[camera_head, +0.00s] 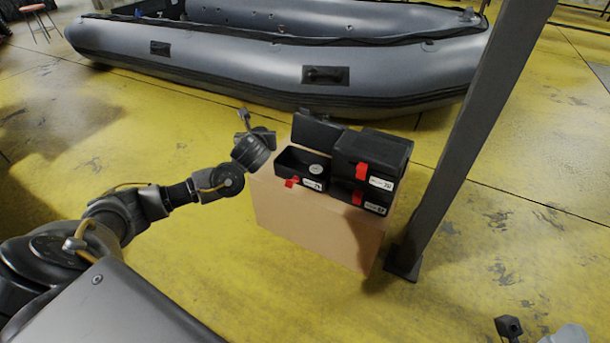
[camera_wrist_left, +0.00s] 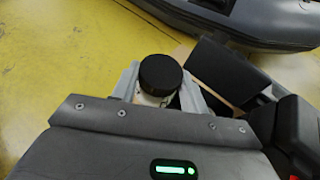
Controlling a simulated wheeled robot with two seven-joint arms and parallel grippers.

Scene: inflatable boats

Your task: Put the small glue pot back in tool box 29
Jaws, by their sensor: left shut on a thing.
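My left gripper (camera_wrist_left: 158,88) is shut on the small glue pot (camera_wrist_left: 160,74), which has a round black lid and a pale body between the fingers. In the head view the gripper (camera_head: 266,135) is at the left back edge of an open black tool box (camera_head: 305,183); the pot cannot be made out there. The box's lid (camera_head: 316,132) stands raised at the back. Its white label is too small to read surely. A round pale thing (camera_head: 316,168) shows inside it.
Two closed black boxes, an upper (camera_head: 372,150) and a lower (camera_head: 345,190), are stacked right of the open one. All stand on a cardboard box (camera_head: 318,232). A grey post (camera_head: 465,140) rises close to the right. A grey inflatable boat (camera_head: 270,65) lies behind.

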